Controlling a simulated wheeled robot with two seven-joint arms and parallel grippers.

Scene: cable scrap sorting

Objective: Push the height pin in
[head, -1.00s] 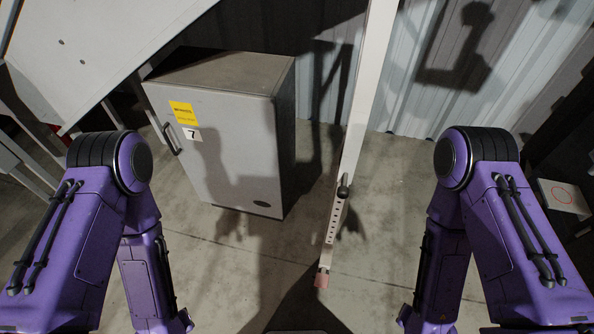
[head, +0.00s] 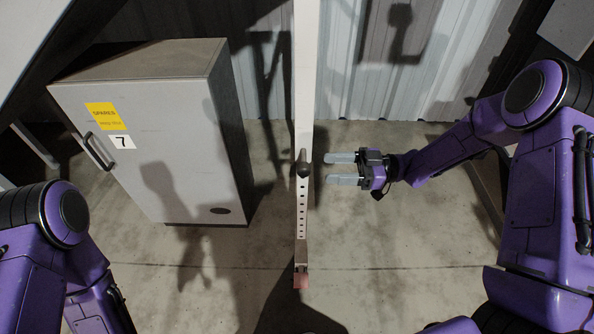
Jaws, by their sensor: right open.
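The height pin (head: 302,167) has a dark round knob. It sits on a pale upright post (head: 302,205) with a column of holes below the knob. My right gripper (head: 342,169) is open and empty, just right of the pin, with its two grey fingers pointing left toward it. A small gap seems to lie between the fingertips and the knob. How deep the pin sits in the post cannot be told. My left arm shows at the lower left, but its gripper is out of view.
A grey cabinet (head: 150,150) with a yellow label and the number 7 stands left of the post. A reddish piece (head: 301,281) is at the post's lower end. Corrugated wall panels (head: 360,70) stand behind. The concrete floor right of the post is clear.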

